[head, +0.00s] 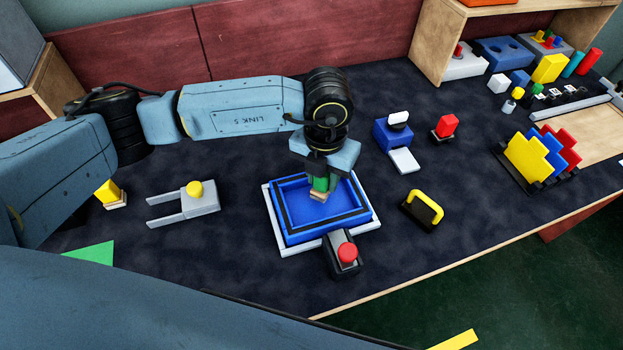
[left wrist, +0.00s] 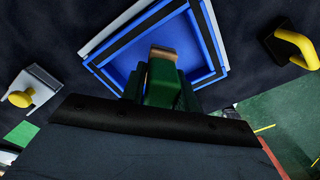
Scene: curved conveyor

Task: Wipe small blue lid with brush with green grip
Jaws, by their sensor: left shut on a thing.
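My left gripper (head: 321,174) is shut on the green grip of a brush (head: 319,185), which points down with its pale tan end lowest. The brush also shows in the left wrist view (left wrist: 163,75). It is over the inside of a shallow blue lid (head: 291,234) with a raised rim and a dark inner band. The lid lies on a white plate (head: 372,224) and shows in the left wrist view too (left wrist: 217,48). I cannot tell whether the brush end touches the lid's floor. My right gripper is not in view.
A dark block with a red knob (head: 347,253) stands at the lid's front edge. A grey fork-shaped piece with a yellow knob (head: 195,190) lies left. A black block with a yellow handle (head: 423,209) and a blue box (head: 392,135) are right. Dark mat between them is clear.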

